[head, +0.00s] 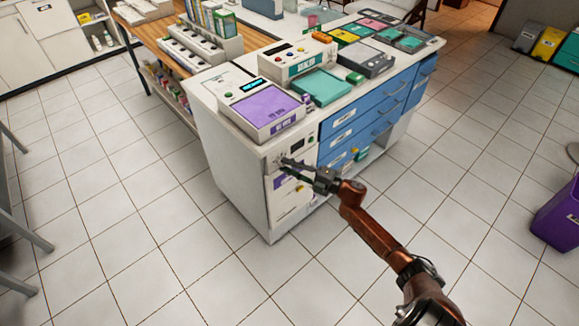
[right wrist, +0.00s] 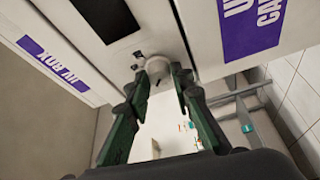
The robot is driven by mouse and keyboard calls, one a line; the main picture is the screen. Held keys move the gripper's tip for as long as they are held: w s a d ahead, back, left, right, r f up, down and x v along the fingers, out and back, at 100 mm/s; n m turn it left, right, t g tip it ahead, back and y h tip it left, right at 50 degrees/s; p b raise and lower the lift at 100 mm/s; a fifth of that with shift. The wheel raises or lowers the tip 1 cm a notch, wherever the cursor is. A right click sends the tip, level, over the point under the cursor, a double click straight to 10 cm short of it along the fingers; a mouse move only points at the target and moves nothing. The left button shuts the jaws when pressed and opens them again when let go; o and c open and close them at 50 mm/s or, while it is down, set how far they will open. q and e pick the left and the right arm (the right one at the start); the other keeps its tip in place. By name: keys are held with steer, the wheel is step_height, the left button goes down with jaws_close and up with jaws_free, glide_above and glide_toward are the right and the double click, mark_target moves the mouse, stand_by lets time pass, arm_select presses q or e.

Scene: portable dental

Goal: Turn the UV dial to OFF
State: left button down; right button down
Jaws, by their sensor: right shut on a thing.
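The UV dial (right wrist: 158,66) is a small white round knob on the pale cabinet front, seen in the right wrist view below a black display window (right wrist: 102,18). My right gripper (right wrist: 159,78) is shut on the dial, with one green-sided finger on each side of it. In the head view the right gripper (head: 284,164) reaches the upper front panel of the white cabinet (head: 229,160), and its fingers largely hide the dial there. The dial's markings and its pointed setting cannot be read. My left gripper is not in view.
On the cabinet top are a purple-topped device (head: 264,108) and a teal-topped one (head: 321,87). Blue drawers (head: 352,119) are to the right. The tiled floor (head: 140,245) in front is clear.

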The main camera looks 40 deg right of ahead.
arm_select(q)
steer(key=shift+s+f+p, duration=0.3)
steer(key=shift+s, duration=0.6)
arm_select(e)
steer(key=shift+n+g, duration=0.3)
steer(key=shift+n, duration=0.5)
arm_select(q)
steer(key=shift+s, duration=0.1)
arm_select(e)
steer(key=c, duration=1.7)
jaws_free()
steer(key=v, duration=1.2)
steer(key=shift+r, duration=0.1)
